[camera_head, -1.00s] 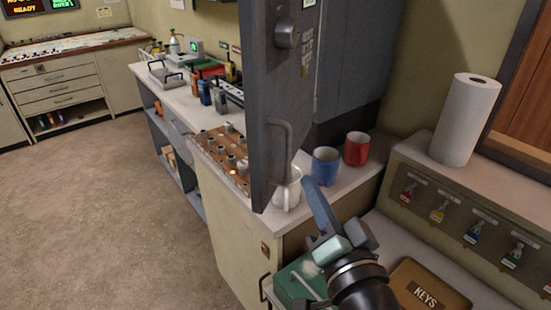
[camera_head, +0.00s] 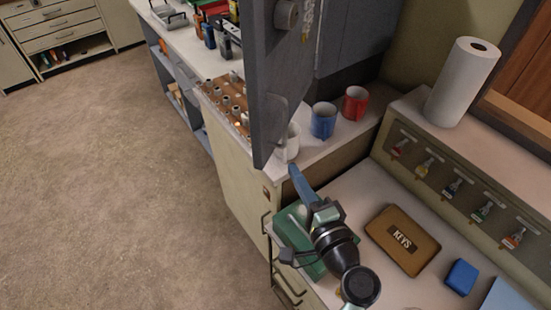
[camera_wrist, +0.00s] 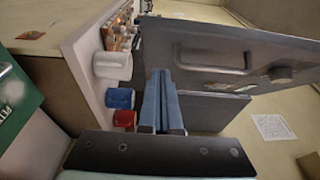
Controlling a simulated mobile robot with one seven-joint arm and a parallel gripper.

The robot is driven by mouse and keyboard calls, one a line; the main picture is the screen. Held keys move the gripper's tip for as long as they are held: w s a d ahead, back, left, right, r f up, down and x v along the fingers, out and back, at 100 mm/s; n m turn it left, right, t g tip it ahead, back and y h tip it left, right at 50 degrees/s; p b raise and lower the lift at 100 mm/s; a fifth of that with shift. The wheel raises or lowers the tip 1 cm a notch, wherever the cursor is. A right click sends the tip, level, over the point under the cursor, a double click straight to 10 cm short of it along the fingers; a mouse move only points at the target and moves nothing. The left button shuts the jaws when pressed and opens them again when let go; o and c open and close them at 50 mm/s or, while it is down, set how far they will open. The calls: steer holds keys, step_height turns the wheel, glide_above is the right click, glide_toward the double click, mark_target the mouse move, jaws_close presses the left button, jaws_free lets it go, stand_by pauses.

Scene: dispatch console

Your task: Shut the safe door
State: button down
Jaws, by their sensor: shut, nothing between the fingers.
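The grey safe door (camera_head: 279,75) stands open in the head view, jutting toward me from the grey safe body (camera_head: 352,38). It has a round knob (camera_head: 287,14) and a bar handle (camera_head: 277,118). My gripper (camera_head: 293,172) is shut and empty, with its blue fingers just below and right of the door's lower end in the picture. In the wrist view, the door (camera_wrist: 225,62) with its handle (camera_wrist: 205,62) lies beyond the fingertips (camera_wrist: 166,76). The fingers overlap the door's edge there; I cannot tell whether they touch.
A white mug (camera_head: 292,143), a blue mug (camera_head: 323,120) and a red mug (camera_head: 355,103) stand on the counter close to the door. A green box (camera_head: 296,240) lies beneath my gripper. A KEYS box (camera_head: 402,239) and a blue block (camera_head: 461,277) are to the right. The floor at left is clear.

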mark_target(268, 152)
steer(key=shift+w+a+p, duration=0.25)
steer(key=shift+w+a, duration=0.2)
steer(key=shift+a, duration=0.25)
steer(key=shift+w+a+p, duration=0.3)
steer(key=shift+w+a, duration=0.15)
steer(key=shift+a, duration=0.25)
steer(key=shift+w+a+p, duration=0.25)
steer(key=shift+w+a, duration=0.2)
steer(key=shift+a, duration=0.25)
